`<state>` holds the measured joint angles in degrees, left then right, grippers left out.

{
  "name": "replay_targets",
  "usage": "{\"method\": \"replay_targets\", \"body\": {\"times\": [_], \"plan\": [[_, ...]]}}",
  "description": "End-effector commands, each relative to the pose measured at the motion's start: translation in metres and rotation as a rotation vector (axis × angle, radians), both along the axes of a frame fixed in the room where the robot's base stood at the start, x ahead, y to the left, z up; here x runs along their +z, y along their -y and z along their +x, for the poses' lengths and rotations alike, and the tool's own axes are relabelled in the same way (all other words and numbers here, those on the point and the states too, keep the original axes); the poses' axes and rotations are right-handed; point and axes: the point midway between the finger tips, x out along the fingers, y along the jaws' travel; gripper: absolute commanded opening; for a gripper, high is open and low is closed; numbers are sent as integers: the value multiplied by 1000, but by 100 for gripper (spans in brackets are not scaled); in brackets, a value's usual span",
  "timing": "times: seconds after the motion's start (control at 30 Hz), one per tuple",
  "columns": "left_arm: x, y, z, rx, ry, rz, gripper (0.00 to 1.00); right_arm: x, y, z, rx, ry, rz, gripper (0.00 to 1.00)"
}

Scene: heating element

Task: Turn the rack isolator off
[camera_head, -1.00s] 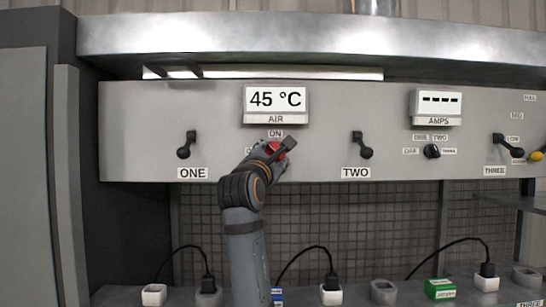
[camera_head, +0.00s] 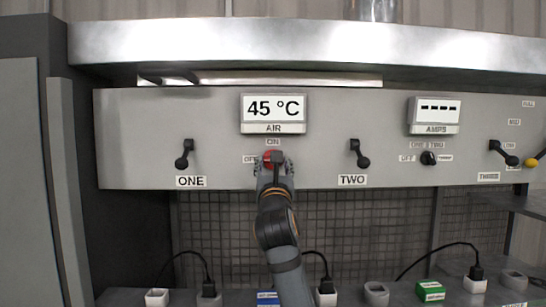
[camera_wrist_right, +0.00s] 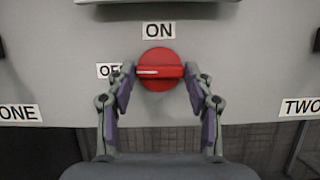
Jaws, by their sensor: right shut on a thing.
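The rack isolator is a round red knob (camera_wrist_right: 160,70) with a raised bar across it. It sits on the grey panel between the ON label (camera_wrist_right: 159,31) above and the partly hidden OFF label (camera_wrist_right: 108,71) to its left. The bar lies level, with a white mark on its left end, toward OFF. My right gripper (camera_wrist_right: 160,75) is shut on the knob, one finger at each side of it. In the head view the knob (camera_head: 272,157) is partly covered by my right gripper (camera_head: 274,165). My left gripper is not in view.
The AIR display (camera_head: 273,107) above reads 45 °C. Black switches ONE (camera_head: 184,154) and TWO (camera_head: 359,153) stand either side, clear of my gripper. The AMPS display (camera_head: 435,110) shows dashes. A shelf with plugs and sockets (camera_head: 376,294) runs below.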

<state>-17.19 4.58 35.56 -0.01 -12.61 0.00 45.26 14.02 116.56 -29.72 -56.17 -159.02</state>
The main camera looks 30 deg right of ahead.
Motion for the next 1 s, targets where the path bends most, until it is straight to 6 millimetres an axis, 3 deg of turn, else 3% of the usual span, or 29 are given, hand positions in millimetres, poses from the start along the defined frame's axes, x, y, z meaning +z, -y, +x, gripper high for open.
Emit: {"method": "replay_targets", "body": {"times": [0.67,0.7,0.83,1.0], "plan": [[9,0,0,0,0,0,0,-2,1,0,-1,-32,-47,21],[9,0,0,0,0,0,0,-2,1,0,-1,-33,-48,57],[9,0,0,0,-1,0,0,-1,1,0,-1,-32,-48,74],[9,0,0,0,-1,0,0,-1,1,0,0,-30,-47,75]]}}
